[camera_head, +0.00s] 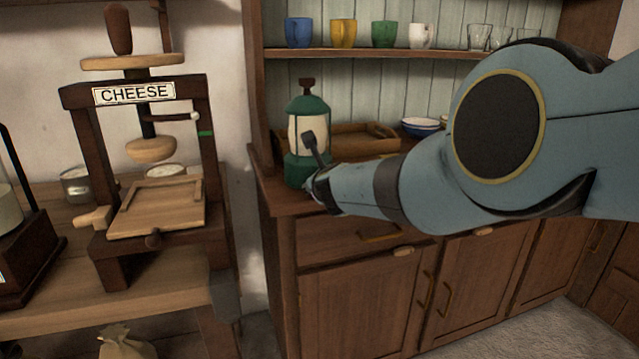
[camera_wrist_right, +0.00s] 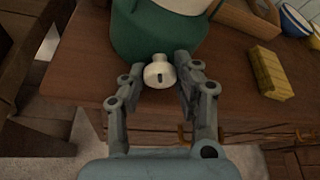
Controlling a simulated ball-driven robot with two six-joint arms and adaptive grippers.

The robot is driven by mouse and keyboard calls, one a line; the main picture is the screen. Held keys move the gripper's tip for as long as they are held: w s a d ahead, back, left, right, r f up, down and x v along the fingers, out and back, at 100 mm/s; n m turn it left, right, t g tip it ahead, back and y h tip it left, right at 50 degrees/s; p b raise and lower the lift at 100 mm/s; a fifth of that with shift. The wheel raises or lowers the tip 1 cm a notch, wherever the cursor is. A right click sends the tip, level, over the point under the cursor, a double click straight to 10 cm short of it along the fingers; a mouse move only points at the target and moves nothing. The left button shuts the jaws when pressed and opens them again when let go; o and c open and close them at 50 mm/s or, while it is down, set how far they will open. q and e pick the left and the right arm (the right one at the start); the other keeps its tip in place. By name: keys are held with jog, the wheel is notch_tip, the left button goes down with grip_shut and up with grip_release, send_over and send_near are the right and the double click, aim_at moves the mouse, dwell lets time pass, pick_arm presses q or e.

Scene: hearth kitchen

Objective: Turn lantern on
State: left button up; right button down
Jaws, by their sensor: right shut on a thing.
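The lantern (camera_head: 308,106) has a green top and base, a pale glass middle and a brown top handle. It stands upright near the left front corner of the wooden cabinet top. The right wrist view shows its green base (camera_wrist_right: 150,40) and a white round knob (camera_wrist_right: 159,74) with a dark slot on its front. My right gripper (camera_wrist_right: 161,78) is shut on this knob, one finger on each side. In the head view the right gripper (camera_head: 320,188) is at the lantern's base and hides its lower right part. My left gripper is not in view.
A wooden tray (camera_head: 368,139) and blue-rimmed bowl (camera_head: 421,128) stand behind and right of the lantern. A yellow sponge-like block (camera_wrist_right: 269,73) lies right of the gripper. Mugs (camera_head: 343,33) and glasses stand on the shelf above. A cheese press (camera_head: 75,98) stands left, across a gap.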

jog(key=c, duration=0.9)
grip_release()
jog(key=shift+c, duration=0.2)
